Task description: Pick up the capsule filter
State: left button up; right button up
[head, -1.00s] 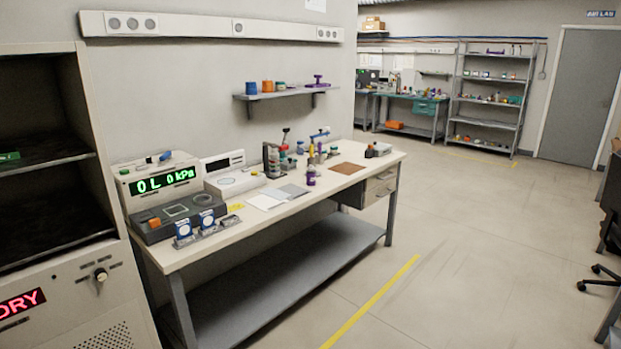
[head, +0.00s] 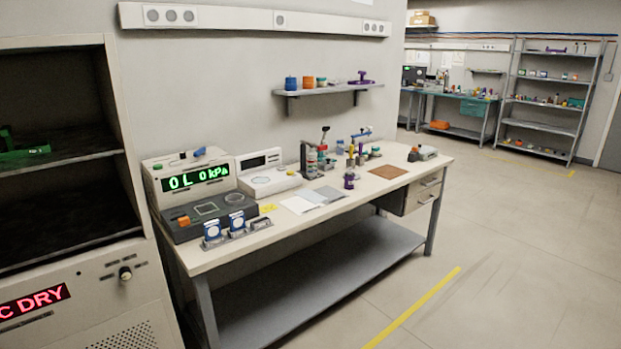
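I cannot tell for certain which item is the capsule filter. Two round white-and-blue pieces, the left one (head: 212,228) and the right one (head: 237,221), stand upright in a low grey holder at the front left of the workbench (head: 222,257). A small blue piece (head: 200,152) lies on top of the box with the green "0L 0 kPa" display (head: 192,178). A small dark purple item (head: 349,181) stands near the bench's middle. Neither of my grippers is in view.
A dark device with an orange part (head: 184,221) and a white instrument (head: 270,181) fill the bench's left. A brown mat (head: 388,172) lies to the right. A tall cabinet (head: 70,290) with a red "DRY" display stands close at left. The floor (head: 500,270) at right is clear.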

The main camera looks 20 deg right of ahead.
aim_at(349, 180)
jog(key=i+l+u, duration=0.2)
jog(key=l, duration=0.2)
jog(key=i+l+u, duration=0.2)
jog(key=l, duration=0.25)
jog(key=i+l, duration=0.2)
jog(key=l, duration=0.15)
jog(key=i+l+u, duration=0.1)
jog(key=l, duration=0.25)
jog(key=i+l, duration=0.25)
jog(key=i+l+u, duration=0.1)
jog(key=l, duration=0.4)
jog(key=i+l, duration=0.25)
jog(key=l, duration=0.1)
